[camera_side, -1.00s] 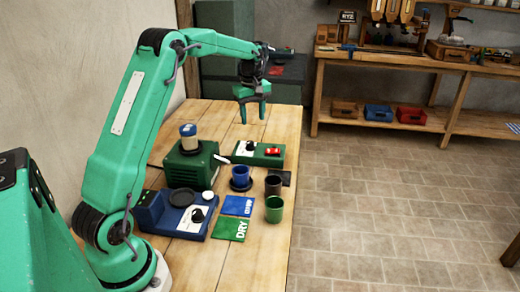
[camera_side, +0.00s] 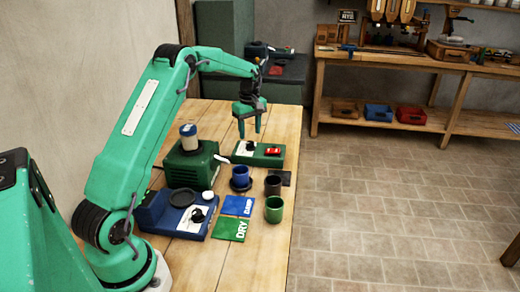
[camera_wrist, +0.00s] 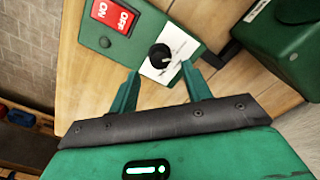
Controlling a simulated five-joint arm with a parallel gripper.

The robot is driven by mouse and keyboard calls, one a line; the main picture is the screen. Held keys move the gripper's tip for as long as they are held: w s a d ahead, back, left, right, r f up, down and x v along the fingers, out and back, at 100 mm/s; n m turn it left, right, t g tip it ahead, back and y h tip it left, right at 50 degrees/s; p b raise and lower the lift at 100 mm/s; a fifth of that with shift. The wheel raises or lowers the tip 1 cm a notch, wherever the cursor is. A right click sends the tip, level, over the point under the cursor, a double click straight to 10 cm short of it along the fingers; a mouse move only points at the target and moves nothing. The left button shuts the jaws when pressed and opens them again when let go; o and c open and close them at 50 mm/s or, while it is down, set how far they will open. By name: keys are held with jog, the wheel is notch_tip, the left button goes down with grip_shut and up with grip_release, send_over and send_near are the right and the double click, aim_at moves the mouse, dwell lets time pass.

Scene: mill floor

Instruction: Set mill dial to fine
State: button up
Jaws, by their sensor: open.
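The mill control box (camera_side: 258,153) is a flat green panel on the wooden table, beyond the cups. It carries a black round dial (camera_wrist: 160,55) on a white label (camera_wrist: 163,66) and a red ON/OFF rocker switch (camera_wrist: 114,15). The dial has a pale pointer mark; the label's lettering is too small to read. The green mill body (camera_side: 191,165) with a jar on top stands beside the box. My gripper (camera_side: 249,136) is above the box, pointing down. In the wrist view, its two green fingers (camera_wrist: 160,82) are apart and empty, with the dial just beyond their tips.
A blue scale-like device (camera_side: 176,212) stands nearer on the table. Blue, dark and green cups (camera_side: 274,209) stand to its right, by the blue DAMP and green DRY cards (camera_side: 229,229).

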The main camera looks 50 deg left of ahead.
aim_at(250, 142)
jog(key=shift+f, duration=2.1)
jog(key=shift+c, duration=0.4)
jog(key=c, duration=0.9)
